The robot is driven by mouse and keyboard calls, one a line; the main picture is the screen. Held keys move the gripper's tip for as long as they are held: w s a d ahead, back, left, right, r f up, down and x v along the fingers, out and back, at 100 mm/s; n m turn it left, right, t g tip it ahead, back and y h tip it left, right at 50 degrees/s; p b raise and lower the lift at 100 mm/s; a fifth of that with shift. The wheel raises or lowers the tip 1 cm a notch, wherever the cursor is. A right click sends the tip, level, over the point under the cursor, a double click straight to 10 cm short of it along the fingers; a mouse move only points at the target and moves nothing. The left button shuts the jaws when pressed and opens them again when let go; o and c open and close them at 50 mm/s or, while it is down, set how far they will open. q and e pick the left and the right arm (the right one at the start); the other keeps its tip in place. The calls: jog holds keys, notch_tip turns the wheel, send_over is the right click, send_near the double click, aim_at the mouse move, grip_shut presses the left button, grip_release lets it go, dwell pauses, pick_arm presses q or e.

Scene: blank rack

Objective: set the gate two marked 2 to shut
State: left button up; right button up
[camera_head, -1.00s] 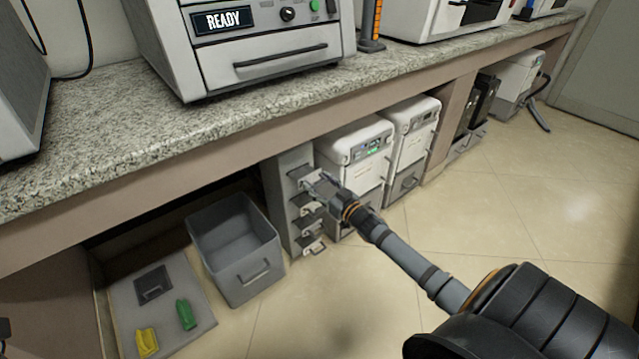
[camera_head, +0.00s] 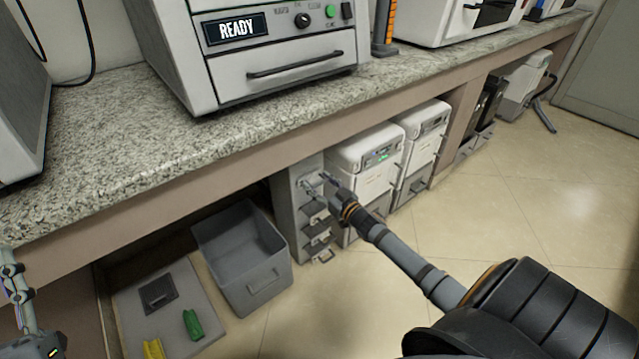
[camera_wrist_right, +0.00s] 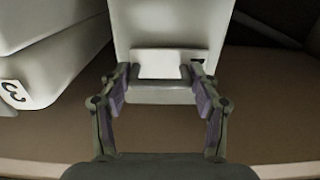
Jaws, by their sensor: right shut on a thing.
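A narrow grey rack (camera_head: 286,205) stands under the bench, with several small gates on its front. My right gripper (camera_head: 322,182) reaches the upper part of the rack. In the right wrist view its two fingers (camera_wrist_right: 160,88) are at either end of a grey bar (camera_wrist_right: 160,95) below a white plate (camera_wrist_right: 158,63), and are shut on this gate part. I cannot read a 2 on it. Lower gates (camera_head: 318,229) stick out beneath the gripper. A white part marked 3 (camera_wrist_right: 14,92) shows at the left there. My left gripper (camera_head: 14,285) shows partly at the left edge; its jaw state is unclear.
A grey open bin (camera_head: 268,288) stands left of the rack. A grey board (camera_head: 207,318) with a green piece (camera_head: 192,324) and a yellow piece (camera_head: 153,349) lies farther left. White units (camera_head: 365,160) stand close right of the rack. The granite bench (camera_head: 120,130) overhangs; floor in front is clear.

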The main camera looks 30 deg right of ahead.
jog(key=o, duration=1.4)
jog(key=shift+w+r, duration=0.15)
jog(key=shift+w, duration=0.05)
jog(key=shift+c, duration=0.2)
jog(key=shift+o, duration=1.4)
jog(key=shift+w, duration=0.1)
jog(key=s, duration=1.2)
jog(key=shift+d, duration=0.45)
